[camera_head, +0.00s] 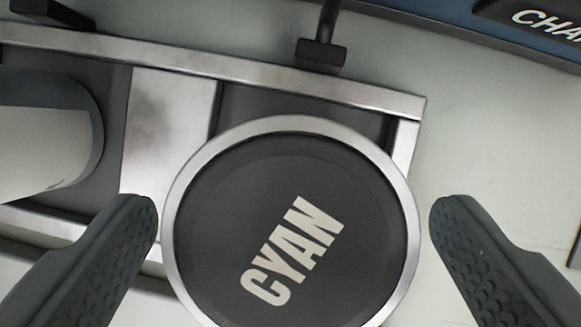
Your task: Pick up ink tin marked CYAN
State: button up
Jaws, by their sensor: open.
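The ink tin marked CYAN (275,205) fills the lower middle of the view, seen from above. It has a dark round lid with pale letters and a silver rim. My gripper (297,208) is open, with one dark textured finger left of the tin and the other right of it. The left fingertip is very near the rim; a small gap shows at the right. I cannot tell how far below the fingertips the tin's rim lies. The tin's side is hidden beneath its lid.
A metal-framed tray (300,84) lies under and behind the tin. A dark cylinder with a pale label (50,140) lies at the left. A dark bracket (320,55) stands at the tray's back edge. A sign reading "CHA" (545,22) is at top right.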

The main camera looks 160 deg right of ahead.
jog(key=x, duration=0.4)
jog(key=shift+f, duration=0.2)
jog(key=shift+r, duration=0.1)
jog(key=c, duration=1.5)
